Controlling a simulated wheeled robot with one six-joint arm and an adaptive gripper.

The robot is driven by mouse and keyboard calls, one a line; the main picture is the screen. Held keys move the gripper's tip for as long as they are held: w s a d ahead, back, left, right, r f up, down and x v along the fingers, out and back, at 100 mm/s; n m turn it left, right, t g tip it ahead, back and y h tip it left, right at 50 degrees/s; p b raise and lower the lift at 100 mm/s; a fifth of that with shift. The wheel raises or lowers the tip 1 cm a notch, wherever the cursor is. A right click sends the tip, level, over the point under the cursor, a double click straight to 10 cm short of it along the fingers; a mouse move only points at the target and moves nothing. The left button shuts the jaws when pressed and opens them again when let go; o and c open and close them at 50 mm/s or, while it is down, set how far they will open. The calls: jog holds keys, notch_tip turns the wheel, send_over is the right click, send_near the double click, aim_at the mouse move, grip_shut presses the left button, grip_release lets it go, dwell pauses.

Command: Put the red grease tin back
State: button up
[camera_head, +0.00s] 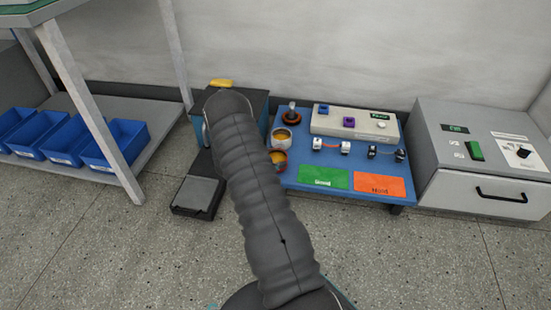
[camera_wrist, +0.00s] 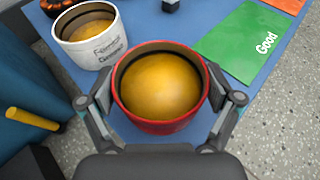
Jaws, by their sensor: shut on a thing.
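The red grease tin (camera_wrist: 160,87) is open at the top and filled with yellow-brown grease. My gripper (camera_wrist: 160,98) is shut on it, one finger on each side, in the wrist view. The tin is upright at the near left edge of the blue mat-topped table (camera_wrist: 216,20); I cannot tell whether it touches the surface. In the head view the red tin (camera_head: 278,160) shows partly beside my arm, which hides my gripper. A white grease tin (camera_wrist: 89,35) with dark lettering stands just behind and left of the red one, also seen in the head view (camera_head: 282,138).
A green "Good" card (camera_head: 323,178) and an orange card (camera_head: 384,186) lie at the table's front. Small parts and a pale fixture (camera_head: 355,124) stand behind. A grey machine (camera_head: 480,165) is at right; a dark blue box with a yellow handle (camera_head: 221,83) is at left.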

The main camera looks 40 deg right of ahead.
jog(key=shift+f, duration=0.1)
jog(key=o, duration=1)
